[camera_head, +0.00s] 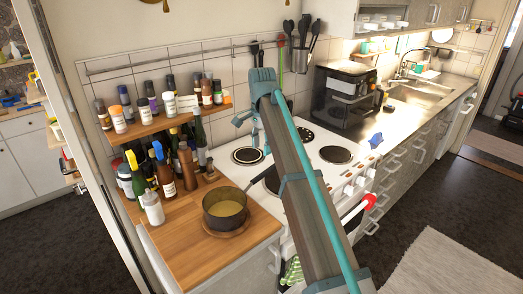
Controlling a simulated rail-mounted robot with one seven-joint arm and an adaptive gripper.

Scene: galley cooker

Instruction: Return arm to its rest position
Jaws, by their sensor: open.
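My arm reaches from the bottom edge up over the white cooker (326,170). My gripper (246,131) hangs at its far end, above the back left of the cooker. It is small and partly hidden by my own arm. It is open, and I see nothing held in it. A dark pot (225,207) with yellowish contents stands upright on a round wooden board (228,233) on the wooden counter, apart from my gripper.
Bottles and jars (152,208) crowd the counter's left side, with a spice shelf (158,124) above. A utensil holder (299,60) hangs behind the cooker. A black appliance (340,98) stands to the right. The floor at right has a pale rug (445,265).

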